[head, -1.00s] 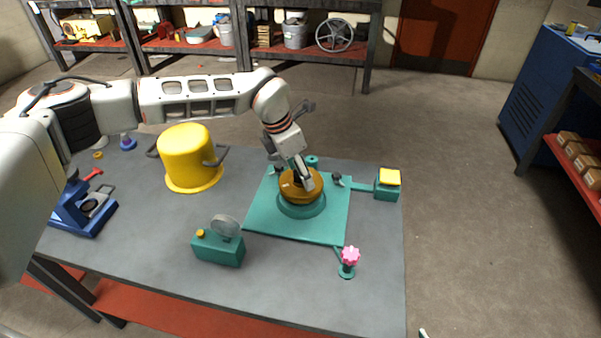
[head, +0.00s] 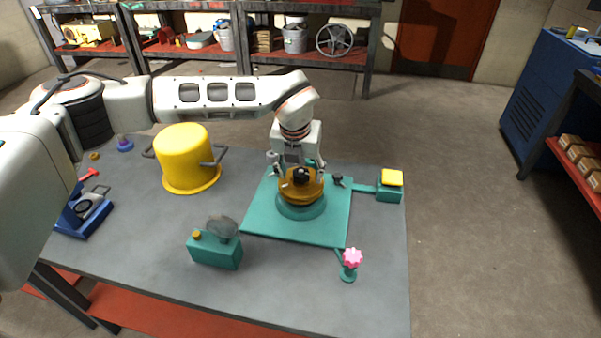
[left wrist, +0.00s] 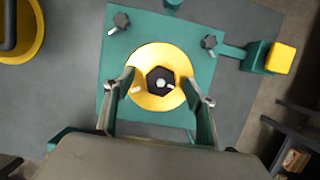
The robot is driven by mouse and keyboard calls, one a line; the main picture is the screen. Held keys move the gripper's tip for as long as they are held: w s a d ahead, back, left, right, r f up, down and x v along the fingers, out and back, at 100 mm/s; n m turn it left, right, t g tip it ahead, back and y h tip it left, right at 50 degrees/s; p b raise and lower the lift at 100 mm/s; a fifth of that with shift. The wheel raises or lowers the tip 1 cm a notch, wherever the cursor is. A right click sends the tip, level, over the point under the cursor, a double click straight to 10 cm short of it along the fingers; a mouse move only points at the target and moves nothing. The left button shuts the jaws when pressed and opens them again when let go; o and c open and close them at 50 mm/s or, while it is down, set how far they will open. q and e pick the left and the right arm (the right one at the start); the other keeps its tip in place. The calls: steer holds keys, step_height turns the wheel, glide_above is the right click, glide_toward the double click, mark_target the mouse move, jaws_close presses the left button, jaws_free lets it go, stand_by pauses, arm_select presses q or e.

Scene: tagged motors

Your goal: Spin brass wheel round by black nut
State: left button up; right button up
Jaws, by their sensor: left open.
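The brass wheel (head: 301,191) sits on a round teal base on the teal plate (head: 264,222). The black nut (head: 301,175) is on top of the wheel at its centre. In the left wrist view the brass wheel (left wrist: 148,98) and the hexagonal black nut (left wrist: 160,80) lie between the spread fingers. My left gripper (head: 302,178) points down over the wheel, one finger on each side of the nut. It is open; the left wrist view (left wrist: 160,92) shows both fingers apart from the nut. My right gripper is not in view.
A yellow-topped teal box (head: 391,185) joins the plate at right. A pink knob (head: 352,258) stands at front right. A teal box with a grey disc (head: 215,248) is at front left, a yellow pot (head: 185,158) behind it. Smaller black knobs (left wrist: 209,42) stand on the plate's corners.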

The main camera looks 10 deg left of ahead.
arm_select(q)
steer(key=c, duration=1.1)
steer(key=shift+a+m+h, duration=0.1)
steer(key=shift+m+h, duration=0.3)
steer(key=shift+m, duration=1)
steer(key=shift+c, duration=0.2)
steer(key=m+h+p, duration=0.1)
steer(key=m, duration=0.3)
steer(key=shift+w+g, duration=0.1)
steer(key=shift+g, duration=0.2)
steer(key=m+g+h+p, duration=0.1)
steer(key=m, duration=0.3)
steer(key=shift+a+m+p, duration=0.1)
steer(key=shift+m+p, duration=0.2)
steer(key=shift+m, duration=0.1)
steer(key=shift+w+m+g+p, duration=0.1)
steer(key=shift+m+g+p, duration=0.3)
steer(key=shift+m, duration=1.2)
steer(key=o, duration=1.1)
steer(key=shift+a, duration=0.1)
steer(key=shift+o, duration=0.2)
